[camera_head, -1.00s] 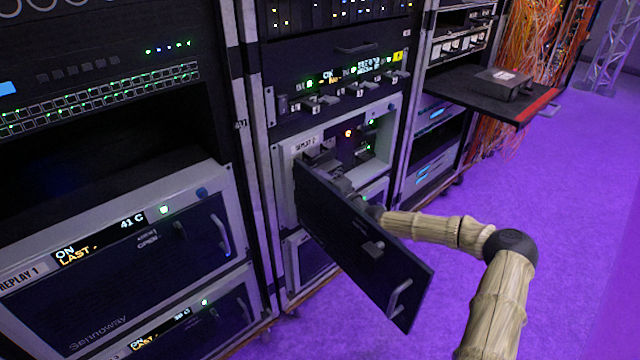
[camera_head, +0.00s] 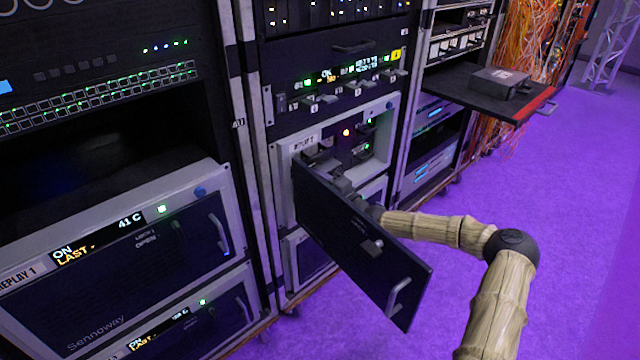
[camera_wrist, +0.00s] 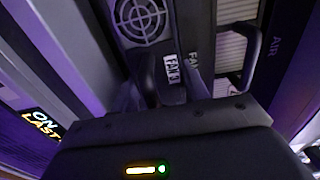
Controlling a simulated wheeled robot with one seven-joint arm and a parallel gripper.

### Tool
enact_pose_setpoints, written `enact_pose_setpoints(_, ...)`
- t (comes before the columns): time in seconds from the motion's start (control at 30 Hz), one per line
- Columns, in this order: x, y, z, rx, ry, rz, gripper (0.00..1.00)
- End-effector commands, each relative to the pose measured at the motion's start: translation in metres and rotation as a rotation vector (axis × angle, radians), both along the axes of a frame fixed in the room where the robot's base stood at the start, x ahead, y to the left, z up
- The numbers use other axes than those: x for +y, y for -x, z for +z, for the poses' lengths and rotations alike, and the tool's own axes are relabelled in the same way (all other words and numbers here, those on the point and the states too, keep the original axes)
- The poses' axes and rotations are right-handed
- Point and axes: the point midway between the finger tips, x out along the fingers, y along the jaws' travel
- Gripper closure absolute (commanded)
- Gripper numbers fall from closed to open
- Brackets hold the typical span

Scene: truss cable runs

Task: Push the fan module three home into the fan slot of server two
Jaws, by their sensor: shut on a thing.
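Server two (camera_head: 283,180), labelled REPLAY 2, sits in the middle rack with its dark front door (camera_head: 340,245) swung open toward me. The fan module three (camera_wrist: 140,18) shows a round grille and a white FAN 3 label in the wrist view. My gripper (camera_wrist: 172,92) is shut on the module at its labelled end; the exact grip is partly hidden by my dark gripper body. In the head view, my arm reaches behind the door to the bay, and the door hides part of my wrist. How deep the module sits in the fan slot cannot be told.
The open door stands close beside my forearm. A dark handle loop (camera_wrist: 250,55) and a pale ribbed panel (camera_wrist: 230,50) lie right of the module. A pulled-out shelf (camera_head: 490,92) with a box juts out at right. The purple floor (camera_head: 560,200) is clear.

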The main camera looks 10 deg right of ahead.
Motion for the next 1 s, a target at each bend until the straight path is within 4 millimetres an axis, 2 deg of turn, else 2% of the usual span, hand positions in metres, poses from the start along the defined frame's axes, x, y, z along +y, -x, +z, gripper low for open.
enact_pose_setpoints(0.27, 0.005, -0.006, 0.001, -0.004, -0.001, 0.0, 1.0)
enact_pose_setpoints(0.3, 0.005, -0.007, 0.002, -0.004, -0.001, 0.0, 0.53)
enact_pose_setpoints(0.4, 0.005, -0.006, 0.003, -0.005, -0.001, 0.0, 0.33)
enact_pose_setpoints(0.43, 0.005, -0.006, 0.003, -0.006, -0.002, 0.0, 0.29)
enact_pose_setpoints(0.77, 0.002, -0.003, 0.005, -0.008, -0.003, -0.002, 0.29)
enact_pose_setpoints(1.0, -0.019, 0.023, 0.005, -0.002, -0.001, -0.003, 0.29)
